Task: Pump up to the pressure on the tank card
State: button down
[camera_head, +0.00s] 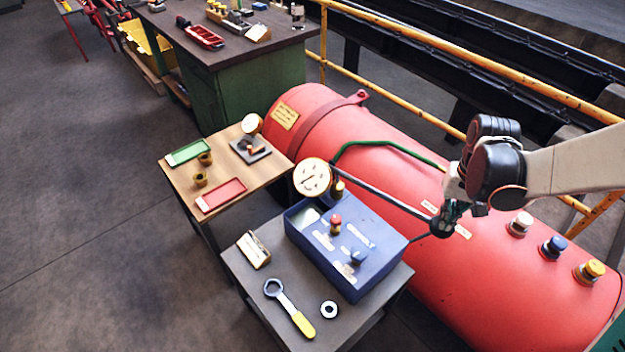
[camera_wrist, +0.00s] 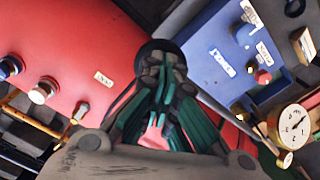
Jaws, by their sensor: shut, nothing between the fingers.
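The big red tank (camera_head: 400,195) lies along the yellow railing, with a yellowish card (camera_head: 285,116) on its far end; its writing is too small to read. The blue box (camera_head: 360,265) stands on a grey stand, with a red knob and a blue knob on top. A white dial gauge (camera_head: 312,178) is at its back corner and also shows in the wrist view (camera_wrist: 294,126); I cannot read its pressure. A grey lever (camera_head: 385,197) runs from near the gauge toward my gripper (camera_head: 443,222). My gripper is shut and empty by the lever's end, over the tank; whether they touch is unclear.
White, blue and yellow capped fittings (camera_head: 553,247) stand on the tank's near side. A ring spanner (camera_head: 290,307), a ring (camera_head: 329,309) and a small sign (camera_head: 253,250) lie or stand on the grey stand. A wooden table (camera_head: 225,170) holds trays and brass parts. Floor at left is clear.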

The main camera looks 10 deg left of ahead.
jog(key=shift+f+b, duration=4.9)
jog(key=shift+f, duration=2.5)
notch_tip(320, 180, up, 16)
jog(key=p, duration=1.1)
jog(key=shift+r, duration=0.2)
jog(key=shift+f, duration=0.15)
jog(key=shift+f+b, duration=5.5)
jog(key=shift+f, duration=2.5)
notch_tip(320, 180, up, 16)
jog(key=p, duration=1.1)
jog(key=shift+r, duration=0.15)
